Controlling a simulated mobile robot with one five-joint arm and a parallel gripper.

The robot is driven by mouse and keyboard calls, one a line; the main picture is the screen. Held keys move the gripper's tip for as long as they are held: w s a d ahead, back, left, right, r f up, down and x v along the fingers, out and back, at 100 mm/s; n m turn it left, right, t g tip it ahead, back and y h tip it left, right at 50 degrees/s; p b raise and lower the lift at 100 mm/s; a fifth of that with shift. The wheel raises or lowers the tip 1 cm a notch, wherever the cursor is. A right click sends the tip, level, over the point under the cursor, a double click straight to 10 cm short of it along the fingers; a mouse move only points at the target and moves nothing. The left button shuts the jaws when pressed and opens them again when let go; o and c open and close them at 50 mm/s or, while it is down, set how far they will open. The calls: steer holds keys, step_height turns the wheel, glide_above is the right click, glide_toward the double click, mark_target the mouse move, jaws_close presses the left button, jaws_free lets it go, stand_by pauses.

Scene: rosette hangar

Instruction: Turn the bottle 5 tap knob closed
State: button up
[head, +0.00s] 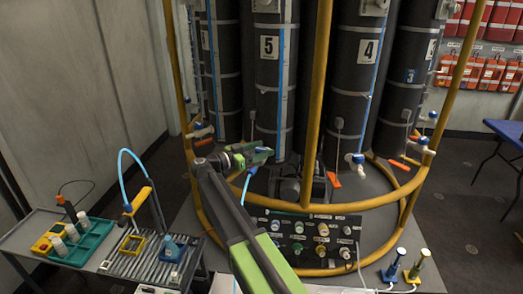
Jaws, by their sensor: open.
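Bottle 5 (268,90) is a tall dark cylinder with a white "5" label and a blue vertical stripe, standing behind the yellow rail. My gripper (264,155) is open in front of its lower end, with green jaws pointing right. A small blue part (263,149), perhaps the bottle 5 tap knob, shows at the jaws. A whitish piece with a light blue tube (246,188) shows just below them. My gripper hides most of this tap, so I cannot tell the knob's angle or whether the jaws touch it.
Bottle 4's tap (356,163) is to the right, with a blue knob. Yellow rails (316,100) surround the bottles. A dark valve panel (310,238) stands below. A bench (130,275) with green trays is at left. A blue table (505,130) is at far right.

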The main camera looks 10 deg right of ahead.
steer(key=v, duration=1.7)
steer(key=shift+a, duration=0.2)
steer(key=shift+s, duration=0.15)
